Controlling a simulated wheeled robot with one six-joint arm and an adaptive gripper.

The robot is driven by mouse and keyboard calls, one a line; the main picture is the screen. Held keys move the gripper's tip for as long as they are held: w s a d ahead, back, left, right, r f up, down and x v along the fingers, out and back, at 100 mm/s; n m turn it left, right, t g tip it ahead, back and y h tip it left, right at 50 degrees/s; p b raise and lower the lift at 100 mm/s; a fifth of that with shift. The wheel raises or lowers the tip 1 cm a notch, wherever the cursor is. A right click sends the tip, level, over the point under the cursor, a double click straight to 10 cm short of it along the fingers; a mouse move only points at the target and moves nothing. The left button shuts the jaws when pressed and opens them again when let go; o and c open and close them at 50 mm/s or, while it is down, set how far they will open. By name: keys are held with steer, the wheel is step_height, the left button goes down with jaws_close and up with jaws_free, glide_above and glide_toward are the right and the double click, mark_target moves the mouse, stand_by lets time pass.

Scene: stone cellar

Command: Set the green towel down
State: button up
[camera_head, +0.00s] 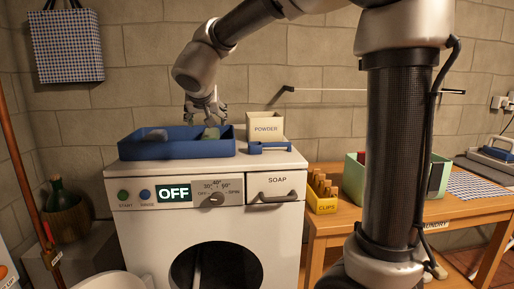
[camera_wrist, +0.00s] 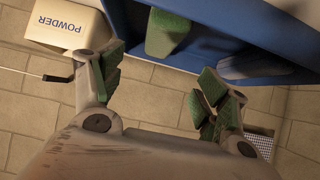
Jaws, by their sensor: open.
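The green towel (camera_head: 211,133) is a small folded bundle in the blue tray (camera_head: 180,150) on top of the washing machine. In the wrist view the towel (camera_wrist: 166,33) lies against the inside of the blue tray (camera_wrist: 215,20), beyond the fingertips. My gripper (camera_head: 205,111) is just above the towel in the head view. In the wrist view my gripper (camera_wrist: 160,80) has its green-padded fingers spread wide, with only wall between them. The towel appears apart from the fingers.
A grey-blue cloth (camera_head: 152,136) lies in the tray's left part. A POWDER box (camera_head: 265,126) and a small blue scoop-like item (camera_head: 269,147) are right of the tray on the washing machine (camera_head: 130,225). A yellow CLIPS box (camera_head: 322,197) stands on the wooden table (camera_head: 330,226).

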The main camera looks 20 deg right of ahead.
steer(key=s+d+r+n+t+y, duration=0.3)
steer(key=s+r+n+t+y, duration=0.1)
steer(key=s+r+t+y, duration=0.15)
steer(key=s+d+f+g, duration=0.4)
steer(key=s+f, duration=0.1)
steer(key=s, duration=0.4)
steer(key=s+d+f+g+h, duration=0.1)
steer(key=s+d+f+g, duration=0.3)
steer(key=s, duration=0.6)
steer(key=s+d+f+g+h, duration=0.1)
steer(key=s+d+f+g, duration=0.3)
steer(key=s+f, duration=0.3)
steer(key=s+d, duration=0.1)
steer(key=s, duration=0.1)
steer(key=shift+s+d+f, duration=0.25)
steer(key=shift+s+f, duration=0.1)
steer(key=shift+f, duration=0.05)
steer(key=shift+c, duration=0.2)
